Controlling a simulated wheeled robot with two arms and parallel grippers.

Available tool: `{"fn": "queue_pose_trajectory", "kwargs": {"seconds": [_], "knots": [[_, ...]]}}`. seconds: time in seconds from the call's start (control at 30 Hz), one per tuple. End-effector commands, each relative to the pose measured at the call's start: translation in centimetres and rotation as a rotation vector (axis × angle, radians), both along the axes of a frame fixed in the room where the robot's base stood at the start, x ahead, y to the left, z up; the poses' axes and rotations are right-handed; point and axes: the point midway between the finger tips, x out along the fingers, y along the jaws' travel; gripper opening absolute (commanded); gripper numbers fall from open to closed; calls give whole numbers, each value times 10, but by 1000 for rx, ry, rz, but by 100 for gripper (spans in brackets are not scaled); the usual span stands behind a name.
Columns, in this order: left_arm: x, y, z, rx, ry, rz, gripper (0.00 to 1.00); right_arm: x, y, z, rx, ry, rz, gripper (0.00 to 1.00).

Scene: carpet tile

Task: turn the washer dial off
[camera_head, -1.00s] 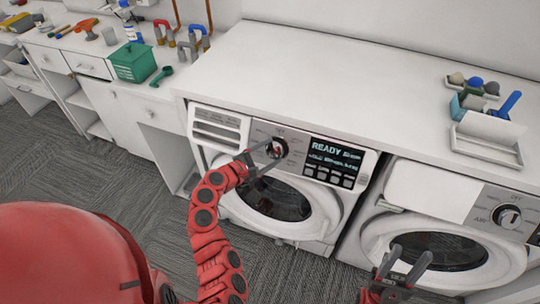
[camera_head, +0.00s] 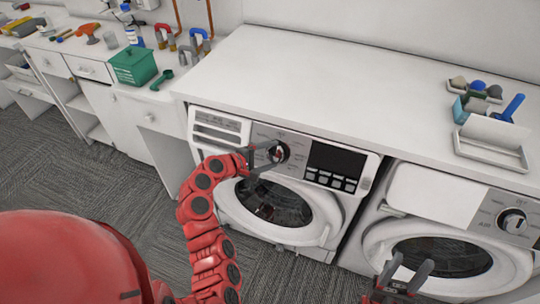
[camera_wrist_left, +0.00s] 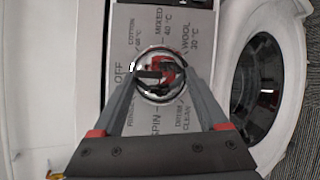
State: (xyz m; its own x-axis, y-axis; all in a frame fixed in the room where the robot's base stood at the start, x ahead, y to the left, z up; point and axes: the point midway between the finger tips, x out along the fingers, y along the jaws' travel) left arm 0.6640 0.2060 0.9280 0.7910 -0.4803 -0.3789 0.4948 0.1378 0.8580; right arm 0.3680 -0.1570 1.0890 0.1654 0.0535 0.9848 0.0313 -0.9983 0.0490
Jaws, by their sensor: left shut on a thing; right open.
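The washer dial (camera_head: 279,152) is a dark-rimmed round knob on the panel of the left white washer (camera_head: 226,204). My left gripper (camera_head: 272,155) is shut on it, one finger on each side. In the left wrist view the dial (camera_wrist_left: 158,88) sits between the fingertips of my gripper (camera_wrist_left: 160,83), ringed by labels such as OFF, COTTON, MIXED, WOOL and SPIN. A pale mark on its rim lies on the left, near OFF. The washer's display (camera_head: 335,158) is dark. My right gripper (camera_head: 411,264) is open and empty, in front of the right machine.
A second front-loading machine (camera_head: 410,190) with its own dial (camera_head: 513,222) stands on the right. A white countertop (camera_head: 340,85) runs above both, mostly bare, with a tray (camera_head: 490,154) at the right. A green box (camera_head: 133,66) and tools lie on the left counter.

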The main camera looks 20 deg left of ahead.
Motion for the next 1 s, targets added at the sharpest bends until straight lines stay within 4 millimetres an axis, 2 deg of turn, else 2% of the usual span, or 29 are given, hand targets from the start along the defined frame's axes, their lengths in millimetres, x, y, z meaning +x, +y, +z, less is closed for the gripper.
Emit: {"fn": "queue_pose_trajectory", "kwargs": {"seconds": [0.27, 0.3, 0.4, 0.77, 0.87, 1.0], "knots": [[0, -1, 0, -1, -1, -1, 21, 0, 0, 0, 0, 0, 0, 50], [0, -1, 0, -2, -1, -1, 83, 0, 0, 0, 0, 0, 0, 50], [0, -1, 0, -2, -1, -1, 100, 0, 0, 0, 0, 0, 0, 50], [-6, 4, 2, -2, -1, 0, 100, 0, 0, -3, 0, 0, 0, 50], [-16, 11, 7, -4, -3, 4, 100, 0, 0, -7, 0, 0, 0, 50], [-41, 27, 16, -2, -2, 6, 100, 0, 0, -16, 0, 0, 0, 50]]}}
